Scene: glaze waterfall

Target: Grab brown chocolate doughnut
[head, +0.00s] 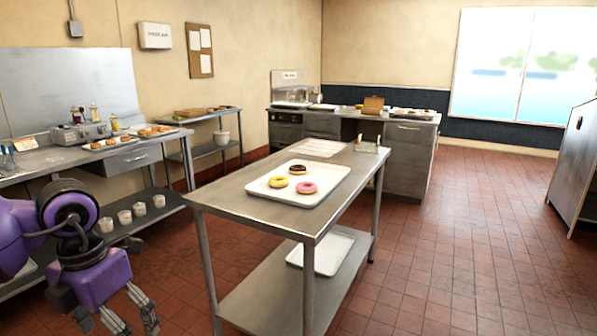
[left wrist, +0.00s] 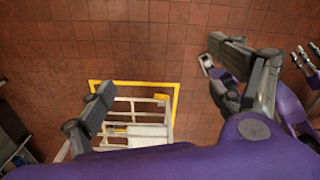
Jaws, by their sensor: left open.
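The brown chocolate doughnut (head: 298,169) lies on a white tray (head: 322,193) on the middle steel table. It is at the back of a small group, behind a yellow doughnut (head: 279,182) and a pink doughnut (head: 306,187). My left gripper (head: 115,317) is at the lower left of the head view, pointing down, well apart from the table and tray. In the left wrist view its two fingers (left wrist: 168,80) are spread, with nothing between them but floor and a frame below. Grey fingers beside a purple link show at that view's right edge, probably my right gripper (left wrist: 307,58), partly cut off.
The steel table (head: 225,197) has a lower shelf with another white tray (head: 322,252). A left counter (head: 60,160) holds trays of pastries, with white cups (head: 125,217) on its shelf. Open tiled floor (head: 470,220) lies to the right.

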